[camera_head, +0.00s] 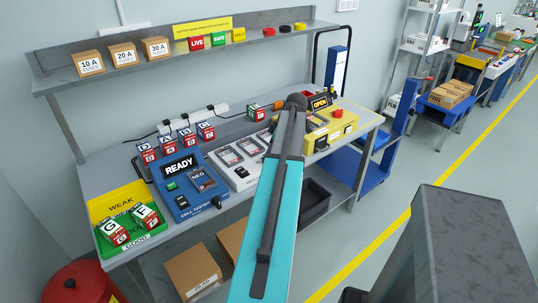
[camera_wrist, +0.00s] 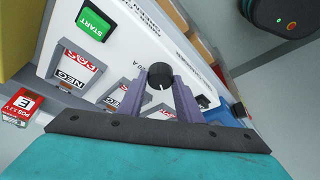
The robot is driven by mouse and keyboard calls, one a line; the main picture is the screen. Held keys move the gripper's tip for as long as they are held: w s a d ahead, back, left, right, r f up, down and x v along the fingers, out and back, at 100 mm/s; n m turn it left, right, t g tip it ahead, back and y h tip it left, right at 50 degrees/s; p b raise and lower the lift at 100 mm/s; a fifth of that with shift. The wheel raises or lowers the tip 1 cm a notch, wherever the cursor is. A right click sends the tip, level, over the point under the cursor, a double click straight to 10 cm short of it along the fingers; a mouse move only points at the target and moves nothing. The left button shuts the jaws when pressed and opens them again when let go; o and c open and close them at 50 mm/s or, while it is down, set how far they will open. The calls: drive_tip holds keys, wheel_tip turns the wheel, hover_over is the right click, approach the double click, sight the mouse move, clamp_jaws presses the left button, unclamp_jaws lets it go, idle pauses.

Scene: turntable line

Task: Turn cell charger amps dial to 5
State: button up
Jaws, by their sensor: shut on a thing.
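The black round dial (camera_wrist: 160,75) stands on the white face of the cell charger (camera_wrist: 129,42) in the wrist view. A small white mark shows at the dial's lower edge in that view. My gripper (camera_wrist: 160,84) has its two purple-grey fingers on either side of the dial, closed on it. The printing around the dial is partly covered, and I cannot read which number the mark meets. In the head view the white charger (camera_head: 218,161) lies mid-bench, partly behind my teal arm. My gripper cannot be made out there.
A loose cell marked E (camera_wrist: 20,106) is near. The blue cell tester (camera_head: 181,204) is left of the charger and a yellow box (camera_head: 345,128) right. A shelf (camera_head: 200,50) runs above the bench.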

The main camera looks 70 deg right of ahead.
drive_tip(key=o, duration=1)
drive_tip(key=shift+o, duration=0.2)
drive_tip(key=b+v, duration=0.2)
drive_tip(key=v, duration=1.1)
drive_tip(key=shift+s+r, duration=0.15)
drive_tip(key=shift+r, duration=0.2)
